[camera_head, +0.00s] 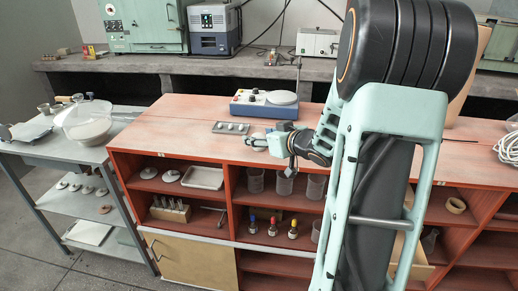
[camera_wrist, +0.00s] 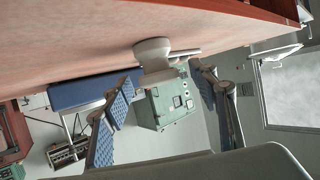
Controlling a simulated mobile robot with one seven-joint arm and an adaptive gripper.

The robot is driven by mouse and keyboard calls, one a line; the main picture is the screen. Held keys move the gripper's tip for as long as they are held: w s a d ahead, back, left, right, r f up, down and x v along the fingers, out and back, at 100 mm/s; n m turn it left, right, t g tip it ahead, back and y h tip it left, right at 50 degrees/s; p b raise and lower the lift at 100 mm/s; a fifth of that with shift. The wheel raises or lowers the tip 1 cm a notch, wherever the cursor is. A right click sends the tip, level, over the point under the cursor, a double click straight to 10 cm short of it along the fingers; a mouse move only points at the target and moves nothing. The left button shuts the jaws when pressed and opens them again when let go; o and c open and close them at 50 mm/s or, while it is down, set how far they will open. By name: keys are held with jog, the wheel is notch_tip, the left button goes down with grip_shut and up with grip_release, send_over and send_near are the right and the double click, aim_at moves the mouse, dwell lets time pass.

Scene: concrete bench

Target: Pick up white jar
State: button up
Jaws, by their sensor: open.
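The white jar (camera_wrist: 153,58) stands on the red-orange bench top (camera_wrist: 60,65), which appears at the top of the tilted wrist view. It is small and pale, with a wider rim. My gripper (camera_wrist: 163,78) is open, with its blue-padded fingers apart on either side of the jar's line of sight. In the head view my gripper (camera_head: 270,142) is low over the bench's front part, pointing left. The jar (camera_head: 257,141) is just left of the fingers there, partly hidden by them. I cannot tell whether a finger touches it.
A blue device with a round white plate (camera_head: 264,104) stands behind my gripper. Shelves below hold beakers and bottles (camera_head: 272,227). The bench top at far left is clear.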

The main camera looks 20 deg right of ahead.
jog(key=shift+w+a+f, duration=0.1)
jog(key=shift+w+f, duration=0.1)
jog(key=shift+w, duration=0.15)
jog(key=shift+r, duration=0.1)
jog(key=c, duration=1.2)
jog(key=shift+c, duration=0.4)
jog(key=shift+r, duration=0.1)
